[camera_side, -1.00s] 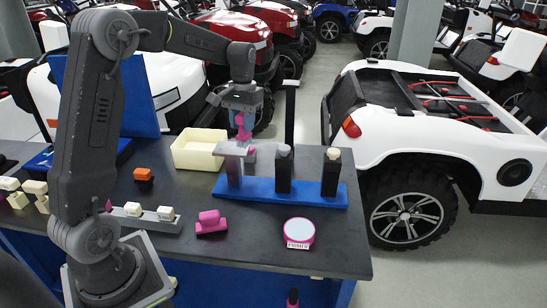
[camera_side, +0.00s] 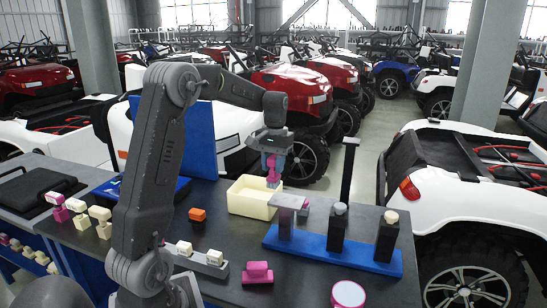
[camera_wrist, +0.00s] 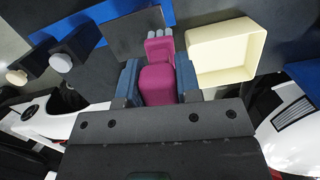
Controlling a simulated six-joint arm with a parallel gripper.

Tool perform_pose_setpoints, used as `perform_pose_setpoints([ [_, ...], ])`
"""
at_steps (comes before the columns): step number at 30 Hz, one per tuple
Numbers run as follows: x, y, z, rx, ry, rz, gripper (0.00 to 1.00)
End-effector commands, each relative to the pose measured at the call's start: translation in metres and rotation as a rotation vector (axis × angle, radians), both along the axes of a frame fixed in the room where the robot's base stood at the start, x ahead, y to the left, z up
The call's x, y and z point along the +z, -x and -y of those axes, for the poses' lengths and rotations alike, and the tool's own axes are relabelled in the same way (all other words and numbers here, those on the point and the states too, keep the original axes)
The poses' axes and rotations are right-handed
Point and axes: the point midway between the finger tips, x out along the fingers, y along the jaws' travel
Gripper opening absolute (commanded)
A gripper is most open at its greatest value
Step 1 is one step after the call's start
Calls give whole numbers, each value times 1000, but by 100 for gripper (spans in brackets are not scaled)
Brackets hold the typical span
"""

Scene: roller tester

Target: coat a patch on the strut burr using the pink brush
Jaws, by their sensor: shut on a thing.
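My gripper (camera_side: 272,160) is shut on the pink brush (camera_side: 273,177), which hangs down near the left end of a grey plate. In the wrist view the pink brush (camera_wrist: 158,82) sits between the two blue-grey fingers of my gripper (camera_wrist: 159,80). The grey plate (camera_side: 288,201) stands on a post on a blue base (camera_side: 330,250). A small pink piece (camera_side: 303,213) shows at its right end; I cannot tell if this is the strut burr. Whether the brush touches the plate is unclear. A round white-topped pot with a pink rim (camera_side: 348,293) stands at the front.
A cream bin (camera_side: 252,197) stands just behind and left of the plate. Two dark posts with knobs (camera_side: 337,228) (camera_side: 387,237) stand right on the base, with a tall black bar behind.

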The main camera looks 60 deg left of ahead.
Motion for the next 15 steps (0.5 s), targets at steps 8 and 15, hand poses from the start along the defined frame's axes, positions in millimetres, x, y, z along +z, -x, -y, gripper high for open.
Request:
perform_pose_setpoints([
  [8, -26, 0, 0, 0, 1, -2, 8],
  [15, -41, -10, 10, -3, 0, 1, 4],
])
